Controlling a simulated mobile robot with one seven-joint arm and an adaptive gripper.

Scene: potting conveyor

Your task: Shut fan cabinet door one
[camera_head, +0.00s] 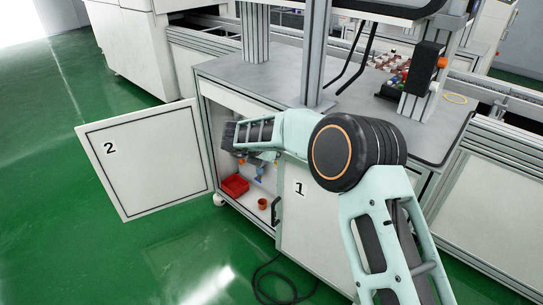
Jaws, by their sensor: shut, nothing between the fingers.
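Door one (312,231), a pale panel marked "1" with a dark handle (275,210) at its left edge, covers the right part of the cabinet front. It looks shut or nearly so; I cannot tell if it is fully flush, as my arm hides its upper part. The cabinet (210,147) is open on the left, where door two (150,172), marked "2", stands swung out to the left. My gripper (229,136) is shut and empty. It is at the upper part of the open left half, left of door one and apart from its handle.
Inside the cabinet are a red bin (235,185), a small orange pot (262,203) and a blue item (259,171). A black cable (272,283) lies on the green floor in front. A grey worktop (240,75) with posts is above. Floor at the left is clear.

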